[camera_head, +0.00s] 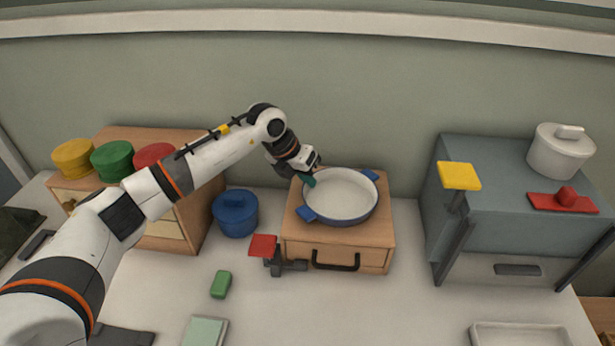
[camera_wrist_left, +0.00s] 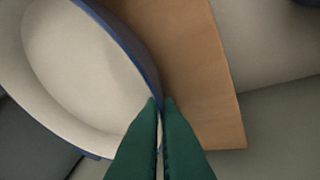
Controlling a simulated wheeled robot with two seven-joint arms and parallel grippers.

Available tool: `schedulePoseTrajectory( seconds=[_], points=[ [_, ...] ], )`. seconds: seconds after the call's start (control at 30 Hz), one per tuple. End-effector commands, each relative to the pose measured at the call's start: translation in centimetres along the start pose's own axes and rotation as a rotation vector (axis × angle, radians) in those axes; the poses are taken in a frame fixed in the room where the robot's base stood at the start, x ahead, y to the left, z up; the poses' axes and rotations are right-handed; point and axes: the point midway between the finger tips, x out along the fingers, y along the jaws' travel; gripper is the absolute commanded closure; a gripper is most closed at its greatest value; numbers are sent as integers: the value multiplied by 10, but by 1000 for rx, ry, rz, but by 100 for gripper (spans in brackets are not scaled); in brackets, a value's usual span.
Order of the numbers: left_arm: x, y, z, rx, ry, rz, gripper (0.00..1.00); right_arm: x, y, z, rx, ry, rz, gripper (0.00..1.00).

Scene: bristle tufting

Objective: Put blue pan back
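The blue pan (camera_head: 345,197), white inside with a blue outer wall and two blue handles, rests on top of the wooden drawer box (camera_head: 383,228). My left gripper (camera_head: 311,181) is at the pan's back-left rim. In the left wrist view its green fingers (camera_wrist_left: 162,100) are close together with the rim of the pan (camera_wrist_left: 85,75) between them, one finger inside the pan and one outside. The wooden top (camera_wrist_left: 200,80) shows beside the rim. My right gripper is not in view.
A blue pot (camera_head: 236,214) and a red-topped stand (camera_head: 263,246) are left of the box. A grey oven-like unit (camera_head: 480,225) with a white pot (camera_head: 560,152) stands right. Colored round containers (camera_head: 112,160) sit on the left cabinet. A green block (camera_head: 221,284) lies in front.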

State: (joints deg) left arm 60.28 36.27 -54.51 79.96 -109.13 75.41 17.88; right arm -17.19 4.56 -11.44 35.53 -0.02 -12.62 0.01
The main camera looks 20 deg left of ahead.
Motion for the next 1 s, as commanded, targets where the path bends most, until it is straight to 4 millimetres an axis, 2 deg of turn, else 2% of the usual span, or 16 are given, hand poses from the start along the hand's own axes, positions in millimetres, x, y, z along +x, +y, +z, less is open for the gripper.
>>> schedulePoseTrajectory(
  seconds=[0.13, 0.2, 0.27, 0.53, 0.67, 0.77, 1.0],
  points=[
    [3, 0, 1, 0, 2, 2, 100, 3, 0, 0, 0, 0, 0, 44],
    [2, 0, 1, 0, 0, 1, 86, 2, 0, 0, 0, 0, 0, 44],
    [2, 0, 1, 0, -1, 1, 76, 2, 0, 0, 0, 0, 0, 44],
    [2, 0, 1, 0, 0, 1, 76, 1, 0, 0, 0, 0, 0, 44],
    [-5, 0, 0, 0, 1, 0, 76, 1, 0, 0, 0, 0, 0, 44],
    [-20, -1, -1, 1, 4, -1, 76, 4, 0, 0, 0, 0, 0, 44],
    [-73, -1, 0, 1, 5, -2, 76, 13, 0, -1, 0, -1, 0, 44]
  ],
)
